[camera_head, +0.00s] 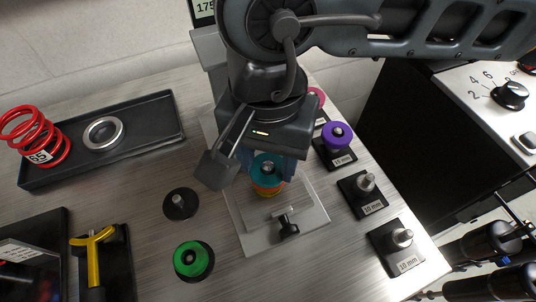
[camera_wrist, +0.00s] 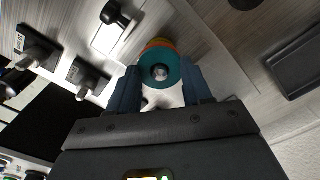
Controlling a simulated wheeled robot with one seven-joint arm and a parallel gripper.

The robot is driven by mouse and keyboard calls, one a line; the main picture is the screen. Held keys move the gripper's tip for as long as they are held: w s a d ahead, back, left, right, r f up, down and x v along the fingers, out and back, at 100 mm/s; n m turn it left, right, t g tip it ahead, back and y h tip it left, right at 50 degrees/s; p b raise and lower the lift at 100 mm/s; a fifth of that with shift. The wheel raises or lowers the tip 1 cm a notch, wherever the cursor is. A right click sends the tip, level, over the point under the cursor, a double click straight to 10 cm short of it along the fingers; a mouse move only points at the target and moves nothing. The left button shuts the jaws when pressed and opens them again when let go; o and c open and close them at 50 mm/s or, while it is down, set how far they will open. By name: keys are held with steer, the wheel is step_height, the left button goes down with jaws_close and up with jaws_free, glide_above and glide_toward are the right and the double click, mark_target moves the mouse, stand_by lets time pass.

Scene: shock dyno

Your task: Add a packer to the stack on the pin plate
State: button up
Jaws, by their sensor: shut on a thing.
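My gripper (camera_head: 268,166) points down over the pin plate (camera_head: 311,217) and is shut on a teal packer (camera_head: 259,174). In the wrist view the teal packer (camera_wrist: 161,55) sits between my two blue fingers (camera_wrist: 161,73), and the metal pin tip (camera_wrist: 160,73) shows in its hole. The stack (camera_head: 268,191), with orange and yellowish edges, lies directly under the teal packer; its edge also shows in the wrist view (camera_wrist: 158,43). The packer is around the pin. I cannot tell whether it touches the stack or sits slightly above it.
A purple packer (camera_head: 337,134) is on a post at the right, near two bare 10 mm posts (camera_head: 366,182). A green packer (camera_head: 190,259) and an empty black holder (camera_head: 180,204) lie left of the plate. A red spring (camera_head: 38,139) stands in the black tray (camera_head: 160,121).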

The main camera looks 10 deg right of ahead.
steer(key=o, duration=1.1)
steer(key=shift+r, duration=0.1)
